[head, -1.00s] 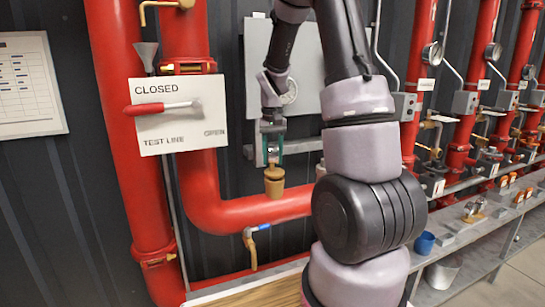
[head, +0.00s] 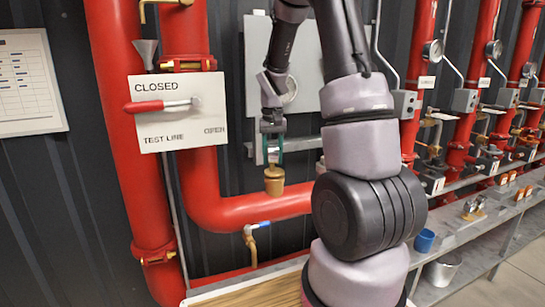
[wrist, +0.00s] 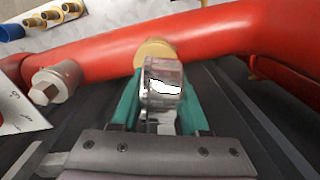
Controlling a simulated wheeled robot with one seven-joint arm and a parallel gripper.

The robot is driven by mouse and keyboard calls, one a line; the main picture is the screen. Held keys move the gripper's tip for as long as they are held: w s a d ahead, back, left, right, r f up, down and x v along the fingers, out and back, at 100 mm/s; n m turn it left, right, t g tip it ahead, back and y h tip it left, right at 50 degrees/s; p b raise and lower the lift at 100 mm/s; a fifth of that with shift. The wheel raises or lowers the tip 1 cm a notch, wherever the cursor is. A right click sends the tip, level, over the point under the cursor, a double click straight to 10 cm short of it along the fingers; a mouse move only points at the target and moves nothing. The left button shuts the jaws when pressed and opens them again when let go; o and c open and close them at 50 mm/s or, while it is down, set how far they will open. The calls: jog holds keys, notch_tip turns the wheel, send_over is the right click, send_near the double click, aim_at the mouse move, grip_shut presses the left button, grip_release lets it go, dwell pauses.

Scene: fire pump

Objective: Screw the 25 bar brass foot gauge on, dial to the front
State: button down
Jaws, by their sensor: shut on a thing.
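My gripper (wrist: 158,108) is shut on a shiny silver, round-bodied piece, which looks like the gauge (wrist: 163,82). In the wrist view this fitting (wrist: 154,50) shows partly behind the silver piece. I cannot tell whether the two touch. The gauge's dial, its marking and its foot cannot be made out.
The red pipe (head: 232,214) bends below my gripper. In the wrist view, a pale hex-ended fitting (wrist: 55,82) is at left. A bench with a blue cup (head: 424,240) stands right.

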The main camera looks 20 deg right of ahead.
jog(key=shift+f, duration=0.35)
dwell(0.7)
jog(key=c, duration=1.4)
grip_release()
jog(key=shift+c, duration=0.2)
grip_shut()
jog(key=m, duration=0.6)
jog(key=shift+w+d, duration=0.1)
jog(key=shift+w, duration=0.05)
